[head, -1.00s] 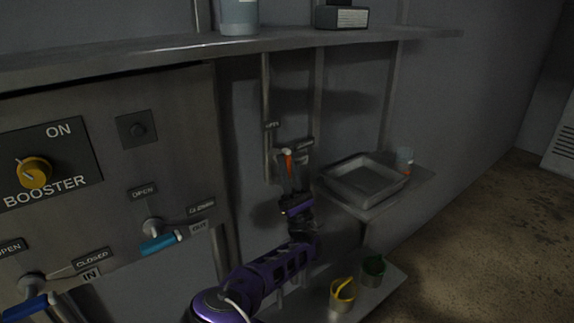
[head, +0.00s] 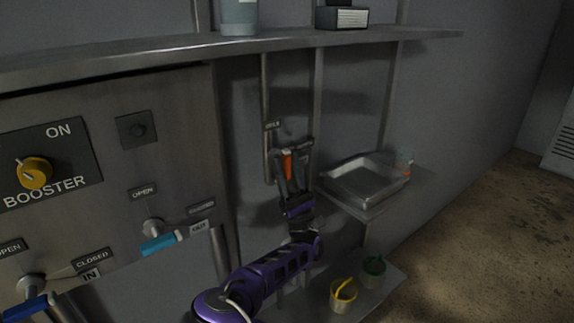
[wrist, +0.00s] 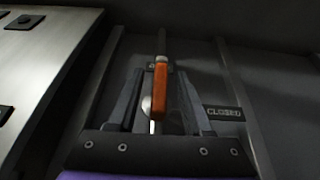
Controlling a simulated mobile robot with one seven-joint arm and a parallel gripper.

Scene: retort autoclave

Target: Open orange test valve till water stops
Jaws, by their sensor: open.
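The orange test valve handle (head: 288,163) is on a thin vertical pipe on the wall, left of the tray shelf. In the wrist view the orange handle (wrist: 164,92) lies between the two fingers, with a gap on each side. A "CLOSED" label (wrist: 223,113) sits to its right. My gripper (head: 293,170) is open around the handle, not clearly touching it; it also shows in the wrist view (wrist: 160,100). A pale streak below the handle may be the spout or water; I cannot tell which.
A metal tray (head: 365,181) stands on a small shelf to the right. A long shelf (head: 300,40) runs above. The control panel (head: 170,105) with blue valve handles is at left. A yellow cup (head: 343,297) and a green cup (head: 373,268) stand below right.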

